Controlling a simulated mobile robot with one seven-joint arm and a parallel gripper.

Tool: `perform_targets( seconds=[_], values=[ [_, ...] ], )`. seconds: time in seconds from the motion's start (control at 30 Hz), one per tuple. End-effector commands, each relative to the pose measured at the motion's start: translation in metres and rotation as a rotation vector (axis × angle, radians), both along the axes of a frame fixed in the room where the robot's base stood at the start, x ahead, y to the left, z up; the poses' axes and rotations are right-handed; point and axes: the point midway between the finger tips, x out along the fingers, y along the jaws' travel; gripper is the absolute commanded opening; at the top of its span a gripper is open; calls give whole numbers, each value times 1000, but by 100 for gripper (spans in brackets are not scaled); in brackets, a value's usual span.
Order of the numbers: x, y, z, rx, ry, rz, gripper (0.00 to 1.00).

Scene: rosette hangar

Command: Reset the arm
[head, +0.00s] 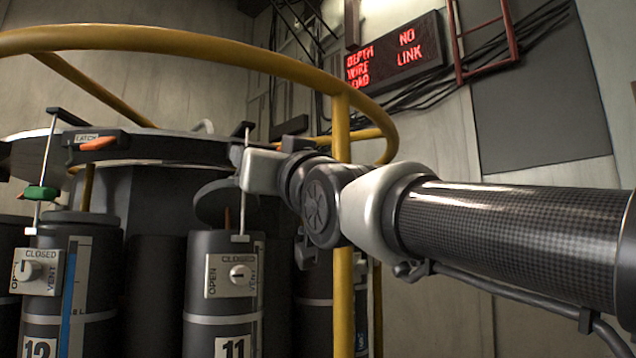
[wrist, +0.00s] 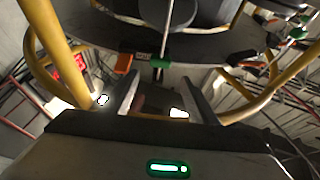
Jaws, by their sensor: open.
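My arm (head: 510,220) reaches in from the right in the head view, bent at a joint near the yellow rail. Its far end lies close to the canister marked 11 (head: 225,325); I cannot make out the fingertips there. Whether the fingers touch anything is not clear.
A yellow rail (head: 200,44) curves over the canisters, and its upright post (head: 341,210) stands beside my arm. Canister 12 (head: 41,325) stands left; both canisters' knobs point near CLOSED or OPEN, unclear. A red-lettered sign (head: 395,55) hangs on the back wall. Open space lies below my arm.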

Motion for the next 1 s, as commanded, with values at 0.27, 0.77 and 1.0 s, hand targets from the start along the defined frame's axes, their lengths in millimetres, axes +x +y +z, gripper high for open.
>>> perform_targets(
  seconds=[0.27, 0.77, 1.0],
  values=[
    [0, 0, 0, 0, 0, 0, 53],
    [23, -95, -144, -192, 391, -199, 53],
    [-23, -187, -298, -338, 808, -357, 53]
  ],
)
